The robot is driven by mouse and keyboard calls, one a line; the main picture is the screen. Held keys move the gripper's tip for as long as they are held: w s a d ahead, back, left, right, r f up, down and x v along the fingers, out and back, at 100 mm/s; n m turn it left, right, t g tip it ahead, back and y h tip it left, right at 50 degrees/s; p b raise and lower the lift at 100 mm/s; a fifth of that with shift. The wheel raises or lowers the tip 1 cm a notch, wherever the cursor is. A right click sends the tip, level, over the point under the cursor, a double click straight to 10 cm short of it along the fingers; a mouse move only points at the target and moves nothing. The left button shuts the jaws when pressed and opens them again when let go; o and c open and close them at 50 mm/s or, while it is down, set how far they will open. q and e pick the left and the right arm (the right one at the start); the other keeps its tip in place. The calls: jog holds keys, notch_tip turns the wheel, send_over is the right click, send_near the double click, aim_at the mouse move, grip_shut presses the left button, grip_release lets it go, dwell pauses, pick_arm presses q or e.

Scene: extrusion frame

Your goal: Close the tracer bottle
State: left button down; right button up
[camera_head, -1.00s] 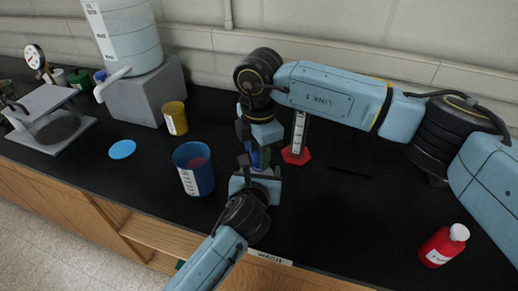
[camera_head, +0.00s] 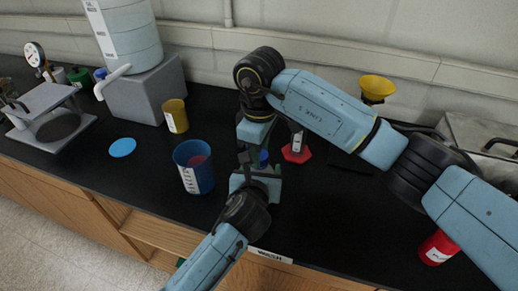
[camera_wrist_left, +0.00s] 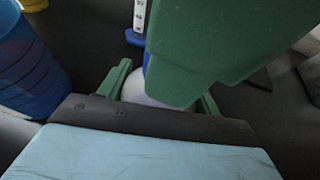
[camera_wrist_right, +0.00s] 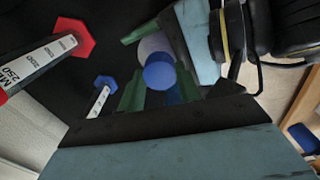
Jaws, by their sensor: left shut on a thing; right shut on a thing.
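The tracer bottle looks like a pale white body (camera_wrist_left: 135,88) with a blue cap (camera_wrist_right: 160,73) over it. My left gripper (camera_head: 256,167) is shut on the pale body, whose rounded part shows between its green fingers in the left wrist view. My right gripper (camera_head: 247,148) is above it and shut on the blue cap, which sits between its fingers in the right wrist view. The cap is at the bottle's mouth. The fingers hide the seam, so I cannot tell whether it is seated. A bit of blue (camera_head: 263,157) shows in the head view.
A blue beaker (camera_head: 194,174) stands close left of my grippers, a yellow cup (camera_head: 175,115) behind it. A red-footed cylinder (camera_head: 296,152) is close right. A red bottle (camera_head: 437,247) is partly behind my right arm. A yellow funnel (camera_head: 377,88) stands at the back.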

jog(key=o, duration=1)
jog(key=shift+s+a, duration=0.1)
jog(key=shift+c, duration=0.2)
jog(key=shift+r, duration=0.1)
jog(key=shift+r, duration=2.25)
jog(key=shift+c, duration=0.4)
